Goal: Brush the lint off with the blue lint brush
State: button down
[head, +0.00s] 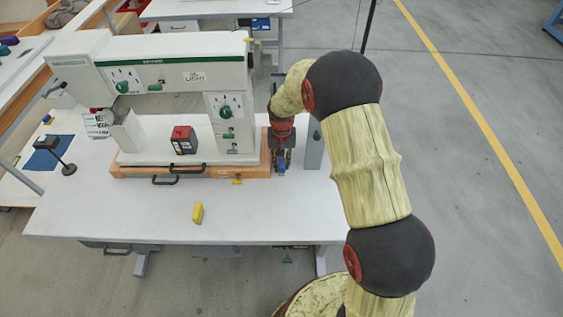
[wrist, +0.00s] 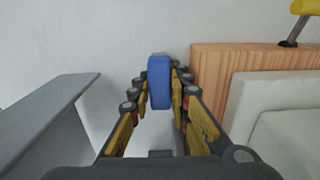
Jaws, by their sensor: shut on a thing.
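My gripper (head: 281,164) points down at the right end of the press, close to the table top. It is shut on the blue lint brush (wrist: 159,82), whose blue body stands between the fingertips in the wrist view. A small bit of the brush (head: 281,171) shows in the head view below the fingers. I cannot tell whether the brush touches the table. The white and green eyelet press (head: 160,72) stands on a wooden base (head: 205,171) just left of my gripper. I cannot make out any lint in either view.
A grey upright plate (head: 313,150) stands close on the right of my gripper. A yellow block (head: 197,212) lies on the white table (head: 110,215) in front of the press. A red and black box (head: 183,140) sits in the press opening. The table's front is mostly clear.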

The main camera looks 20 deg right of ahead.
notch_tip(320, 180, up, 3)
jog(key=shift+s+f+p, duration=0.1)
jog(key=shift+f+p, duration=0.1)
jog(key=shift+p, duration=0.4)
jog(key=shift+r+p, duration=1.9)
jog(key=shift+r, duration=0.85)
jog(key=shift+r+p, duration=0.25)
jog(key=shift+p, duration=1.75)
jog(key=shift+f+p, duration=0.1)
jog(key=shift+p, duration=0.65)
